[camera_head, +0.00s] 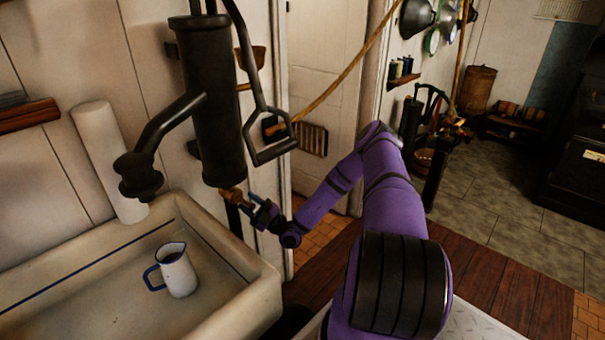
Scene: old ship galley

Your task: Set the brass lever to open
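The brass lever (231,196) is a small piece at the bottom of the black hand pump (215,110), just above the right back corner of the sink. My gripper (250,198), at the end of my purple arm, is right beside the lever on its right. The fingertips are small and dark here. I cannot tell whether they touch the lever or how far apart they are. The lever's outer end is partly hidden near the fingers, so its exact angle is unclear.
A pale sink (225,312) holds a white jug (177,270) with a blue handle. The pump handle (269,150) hangs above my gripper, and the black spout (165,125) reaches left over the sink. A rope (345,72) crosses the doorway. Open floor (500,205) lies right.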

